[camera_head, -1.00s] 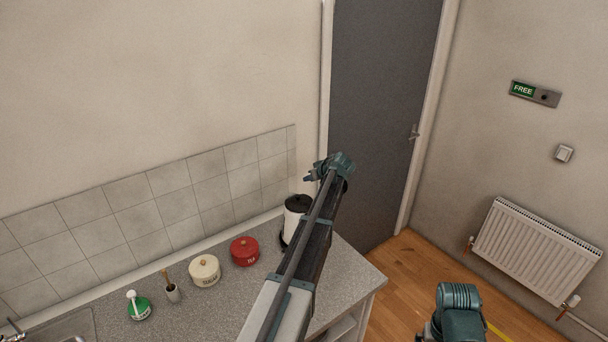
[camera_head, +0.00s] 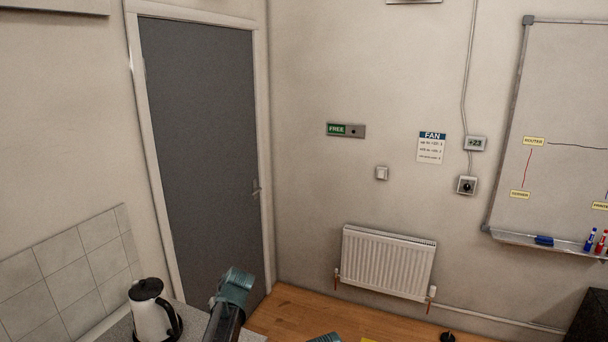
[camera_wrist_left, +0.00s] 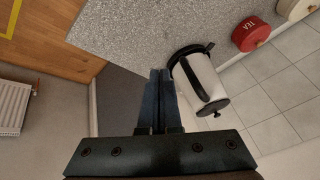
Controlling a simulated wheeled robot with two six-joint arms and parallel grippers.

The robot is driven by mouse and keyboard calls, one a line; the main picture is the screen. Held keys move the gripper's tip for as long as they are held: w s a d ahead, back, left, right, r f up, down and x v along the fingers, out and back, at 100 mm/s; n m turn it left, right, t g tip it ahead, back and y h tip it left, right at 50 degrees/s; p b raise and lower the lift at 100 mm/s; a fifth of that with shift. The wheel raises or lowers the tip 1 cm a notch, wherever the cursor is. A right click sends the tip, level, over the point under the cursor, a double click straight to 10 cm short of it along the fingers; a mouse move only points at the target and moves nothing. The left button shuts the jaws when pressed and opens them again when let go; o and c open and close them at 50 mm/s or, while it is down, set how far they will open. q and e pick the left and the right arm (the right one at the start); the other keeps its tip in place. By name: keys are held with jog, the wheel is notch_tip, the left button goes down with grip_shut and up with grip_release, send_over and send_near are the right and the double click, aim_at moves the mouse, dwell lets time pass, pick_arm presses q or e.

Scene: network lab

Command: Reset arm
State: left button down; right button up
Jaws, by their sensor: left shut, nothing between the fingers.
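My left gripper (camera_wrist_left: 160,72) shows in the left wrist view with its two dark fingers together and nothing between them. Its fingertips appear in front of the worktop's edge, beside the white and black kettle (camera_wrist_left: 202,80); a gap to either cannot be judged. In the head view the upper end of my left arm shows at the bottom, right of the kettle (camera_head: 152,312), and its fingers cannot be made out. Only a small teal piece of my other arm shows at the bottom edge; the right gripper is out of view.
The grey speckled worktop (camera_wrist_left: 140,30) holds a red TEA tin (camera_wrist_left: 250,35) and a cream tin (camera_wrist_left: 294,8). A grey door (camera_head: 200,150), a radiator (camera_head: 387,262) and a whiteboard (camera_head: 565,120) line the walls. Wooden floor (camera_head: 295,312) lies open before the door.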

pick_arm(q)
jog(key=s+d+f+m+g+h+b, duration=0.1)
jog(key=s+d+f+m+h+b, duration=0.1)
jog(key=s+d+f+m+b, duration=0.2)
jog(key=s+d+f+m+g+h+b, duration=0.2)
jog(key=s+d+f+m+b, duration=0.3)
jog(key=s+d+f, duration=0.6)
jog(key=s+d+b, duration=0.1)
jog(key=s+d, duration=0.4)
jog(key=s, duration=0.5)
jog(key=shift+s+m, duration=0.25)
jog(key=shift+m, duration=0.05)
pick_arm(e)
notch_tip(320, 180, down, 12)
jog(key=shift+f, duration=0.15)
pick_arm(q)
jog(key=shift+f, duration=0.1)
